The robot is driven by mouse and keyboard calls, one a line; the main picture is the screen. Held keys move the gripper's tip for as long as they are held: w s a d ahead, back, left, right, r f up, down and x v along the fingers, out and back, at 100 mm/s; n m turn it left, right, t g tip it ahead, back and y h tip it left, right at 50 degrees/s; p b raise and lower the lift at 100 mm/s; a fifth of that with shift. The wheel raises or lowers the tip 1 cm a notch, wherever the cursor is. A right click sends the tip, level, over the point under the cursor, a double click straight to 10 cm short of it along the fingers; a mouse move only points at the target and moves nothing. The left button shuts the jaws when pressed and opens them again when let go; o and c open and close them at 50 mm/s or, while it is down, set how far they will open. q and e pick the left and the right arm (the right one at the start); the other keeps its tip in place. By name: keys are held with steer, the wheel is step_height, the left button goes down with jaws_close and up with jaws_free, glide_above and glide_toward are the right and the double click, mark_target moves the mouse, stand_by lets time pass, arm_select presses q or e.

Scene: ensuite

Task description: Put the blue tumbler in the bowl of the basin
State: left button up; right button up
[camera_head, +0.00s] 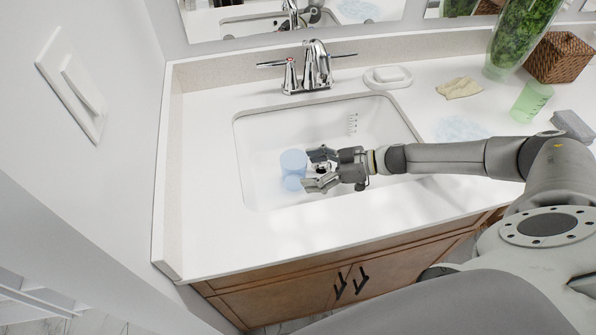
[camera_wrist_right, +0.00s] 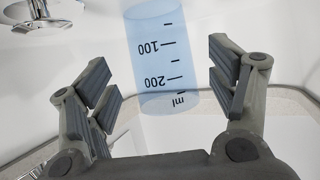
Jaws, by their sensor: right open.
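The blue tumbler (camera_head: 293,162) is clear pale blue and is seen within the bowl of the white basin (camera_head: 262,130), toward its left front. In the right wrist view the tumbler (camera_wrist_right: 163,60) shows dark millilitre marks and lies between and beyond the fingertips, with a gap on each side. My right gripper (camera_head: 314,169) is open just to the right of the tumbler, over the basin. It also shows in the right wrist view (camera_wrist_right: 165,85), its fingers spread and empty. The tumbler's contact with the basin floor is hard to make out. My left gripper is out of view.
A chrome faucet (camera_head: 317,66) stands behind the basin, with a soap dish (camera_head: 388,78) to its right. A tan cloth (camera_head: 460,88), green tumbler (camera_head: 531,102), wicker basket (camera_head: 560,58) and tall green vase (camera_head: 520,36) are farther right. The counter left of the basin is clear.

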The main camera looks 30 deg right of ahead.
steer(key=v, duration=0.6)
steer(key=shift+s+d+r, duration=0.15)
steer(key=shift+s+d, duration=0.1)
steer(key=shift+s, duration=0.05)
